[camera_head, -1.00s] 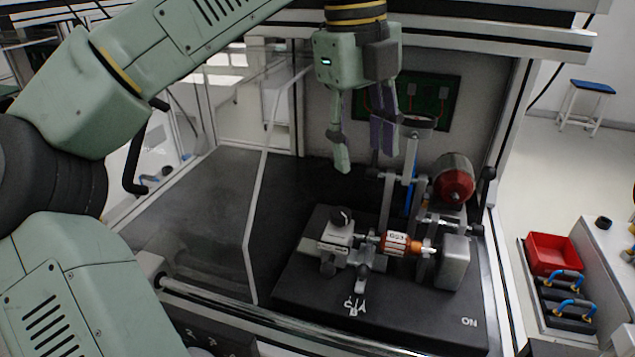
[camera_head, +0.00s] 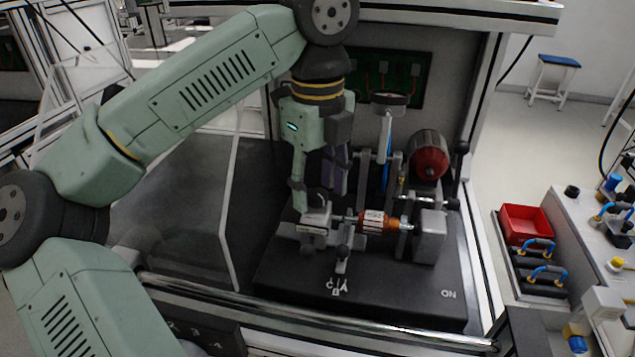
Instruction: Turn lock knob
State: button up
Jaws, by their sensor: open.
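The test fixture sits on a black base plate (camera_head: 390,290) inside the bench enclosure. At its left a light grey block (camera_head: 316,221) bears a dark round knob (camera_head: 317,197), partly hidden by my gripper. My gripper (camera_head: 319,198) points down over this block and is open, with one finger left of the knob and the darker finger behind and to its right. I cannot tell whether the fingers touch the knob. An orange and white stator (camera_head: 374,219) lies horizontally right of the block.
A metal rail (camera_head: 300,312) runs along the front. A red bin (camera_head: 525,222) is outside at right.

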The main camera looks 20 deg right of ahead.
grip_shut()
dwell(0.7)
